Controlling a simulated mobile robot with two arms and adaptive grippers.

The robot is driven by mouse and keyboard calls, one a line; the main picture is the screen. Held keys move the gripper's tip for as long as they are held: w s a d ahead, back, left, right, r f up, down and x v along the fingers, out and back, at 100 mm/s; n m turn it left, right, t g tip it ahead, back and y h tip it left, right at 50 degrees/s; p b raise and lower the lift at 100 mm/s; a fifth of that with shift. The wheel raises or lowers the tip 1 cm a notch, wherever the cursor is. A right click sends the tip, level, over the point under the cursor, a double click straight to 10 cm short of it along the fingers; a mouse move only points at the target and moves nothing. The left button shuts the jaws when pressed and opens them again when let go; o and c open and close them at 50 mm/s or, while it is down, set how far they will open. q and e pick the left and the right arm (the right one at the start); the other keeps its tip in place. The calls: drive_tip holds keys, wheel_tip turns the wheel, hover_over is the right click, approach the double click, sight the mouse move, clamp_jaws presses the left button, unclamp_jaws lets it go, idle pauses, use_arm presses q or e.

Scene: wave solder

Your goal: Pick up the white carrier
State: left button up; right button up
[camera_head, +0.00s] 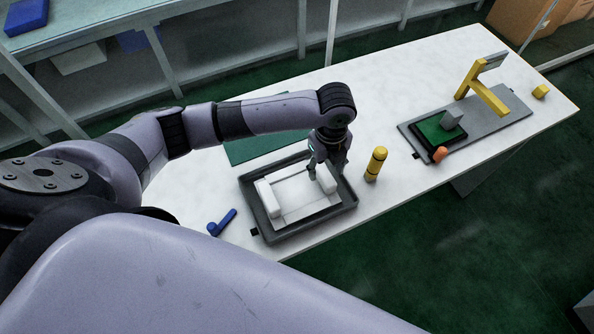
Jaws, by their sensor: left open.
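The white carrier (297,196) lies in a dark grey tray (258,215) on the white table. It has a flat middle and raised blocks at its left and right ends. My left gripper (320,172) points down over the carrier's right end, with its fingers open around or just beside the raised block there. I cannot tell whether the fingers touch it. The gripper hides part of that end and the tray's back right rim. My right gripper is not in view.
A yellow cylinder (375,164) stands just right of the tray. A blue tool (222,222) lies to its left, and a green mat (250,147) behind it. A grey fixture plate (515,118) with a yellow frame (484,93) and a green board (433,134) stands farther right.

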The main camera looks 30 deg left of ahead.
sight(324, 172)
use_arm(q)
wheel_tip(324, 172, down, 4)
drive_tip(key=shift+r, duration=0.25)
clamp_jaws()
idle(0.5)
drive_tip(key=shift+w, duration=0.1)
